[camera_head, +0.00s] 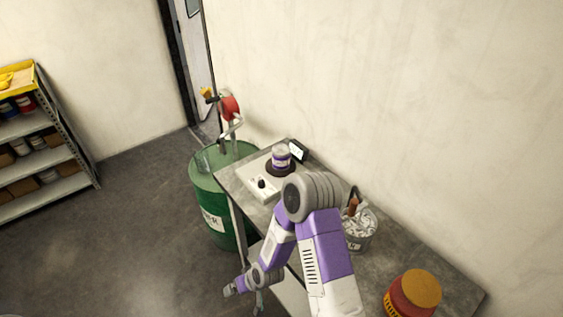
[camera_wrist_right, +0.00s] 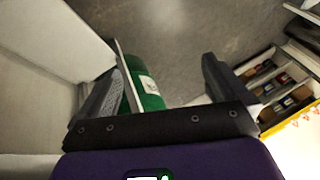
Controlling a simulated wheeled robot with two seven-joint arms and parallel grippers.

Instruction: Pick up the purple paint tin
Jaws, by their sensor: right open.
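The purple paint tin (camera_head: 281,159), small with a pale band, stands upright on a dark round plate of a white device (camera_head: 264,186) on the grey bench. My right arm bends over the bench in the head view, its elbow in front of and below the tin. Its hand hangs low, beside the bench's left edge, well away from the tin. In the right wrist view my right gripper (camera_wrist_right: 163,70) is open, with nothing between its fingers. The tin does not show in that view. My left gripper is not in view.
A green drum (camera_head: 208,205) stands at the bench's far left end. A small display (camera_head: 298,150) is beside the tin. Shelving (camera_head: 70,160) stands left; the floor between is clear.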

